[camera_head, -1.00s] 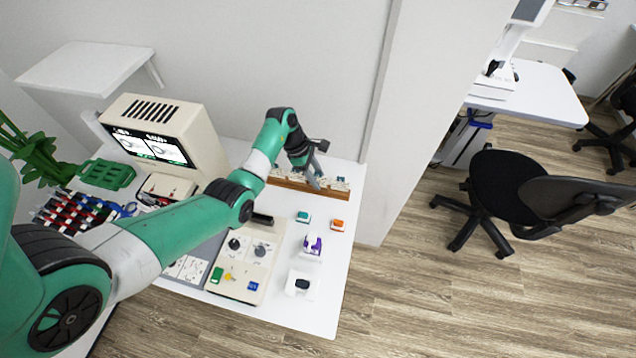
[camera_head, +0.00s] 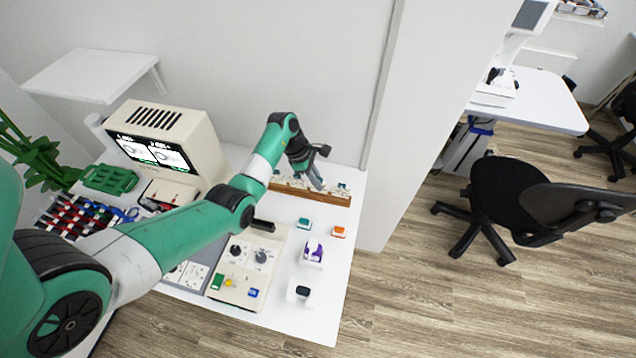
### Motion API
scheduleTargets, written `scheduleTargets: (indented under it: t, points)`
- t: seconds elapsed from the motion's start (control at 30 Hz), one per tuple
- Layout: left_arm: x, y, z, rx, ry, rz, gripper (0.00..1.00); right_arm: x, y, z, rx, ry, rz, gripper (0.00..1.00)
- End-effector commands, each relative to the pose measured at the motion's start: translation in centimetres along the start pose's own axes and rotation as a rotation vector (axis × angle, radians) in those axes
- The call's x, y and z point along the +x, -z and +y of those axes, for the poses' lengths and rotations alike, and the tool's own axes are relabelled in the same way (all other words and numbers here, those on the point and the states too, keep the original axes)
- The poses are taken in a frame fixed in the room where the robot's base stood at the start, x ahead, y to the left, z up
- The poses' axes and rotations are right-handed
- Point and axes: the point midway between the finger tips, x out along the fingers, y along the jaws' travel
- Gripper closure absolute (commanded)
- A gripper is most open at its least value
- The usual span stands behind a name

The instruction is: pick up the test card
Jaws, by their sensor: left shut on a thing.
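A wooden rack (camera_head: 334,199) holding several small cards stands at the back right of the white table. My left gripper (camera_head: 317,184) reaches down over the rack from the left. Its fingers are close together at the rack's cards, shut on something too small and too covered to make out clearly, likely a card. One card (camera_head: 342,188) shows in the rack to the right of the fingers. My right gripper is not in view.
A beige control box (camera_head: 243,275), a purple-and-white item (camera_head: 313,252), a teal item (camera_head: 304,223), an orange item (camera_head: 338,232) and a white item with a dark top (camera_head: 300,291) stand in front of the rack. A beige monitor unit (camera_head: 170,135) stands left.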

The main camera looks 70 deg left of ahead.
Motion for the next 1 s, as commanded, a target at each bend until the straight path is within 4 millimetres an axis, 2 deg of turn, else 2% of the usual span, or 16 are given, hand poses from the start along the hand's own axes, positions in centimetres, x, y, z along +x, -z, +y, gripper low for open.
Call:
scheduleTargets:
  t: [0.17, 0.27, 0.47, 0.53, 0.7, 0.8, 1.0]
  points:
    - [-3.0, -1.2, 0.1, 0.002, -0.004, -0.002, 1.0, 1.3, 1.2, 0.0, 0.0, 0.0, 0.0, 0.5]
    - [-4.5, -1.5, -1.4, 0.001, -0.003, -0.001, 1.0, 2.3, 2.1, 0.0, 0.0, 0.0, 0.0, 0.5]
    - [-9.5, -2.4, -5.4, 0.001, -0.002, -0.001, 1.0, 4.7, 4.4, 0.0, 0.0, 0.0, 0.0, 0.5]
    - [-11.0, -2.3, -7.8, -0.002, 0.003, 0.0, 1.0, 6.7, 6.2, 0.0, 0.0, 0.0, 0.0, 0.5]
    - [-12.3, -1.9, -11.2, -0.002, 0.003, 0.0, 1.0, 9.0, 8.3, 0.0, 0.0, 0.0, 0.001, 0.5]
    - [-12.7, -1.7, -12.5, -0.001, 0.001, 0.0, 1.0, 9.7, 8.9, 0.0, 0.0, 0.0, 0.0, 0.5]
    - [-12.8, -1.4, -13.5, 0.0, 0.0, -0.001, 1.0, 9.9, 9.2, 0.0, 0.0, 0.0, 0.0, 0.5]
